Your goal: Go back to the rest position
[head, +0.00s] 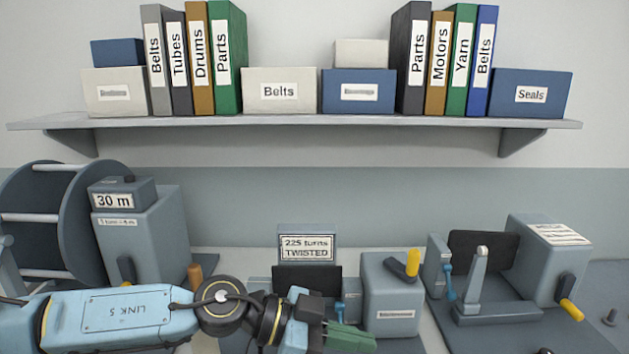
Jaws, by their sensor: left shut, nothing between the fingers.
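My left arm comes in from the left across the bottom of the head view. Its gripper (372,341) has green fingers that point right and are shut with nothing between them. The gripper is in front of the middle machine with the "225 turns TWISTED" sign (306,248) and hides part of it. I cannot tell whether it touches anything there. My right gripper is not in view.
A grey box with a yellow-handled crank (391,295) stands just right of the gripper. Another cranked machine (547,262) is at the right. A large reel (80,228) and a "30 m" counter (122,195) stand behind my arm. A shelf (300,122) with binders and boxes is above.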

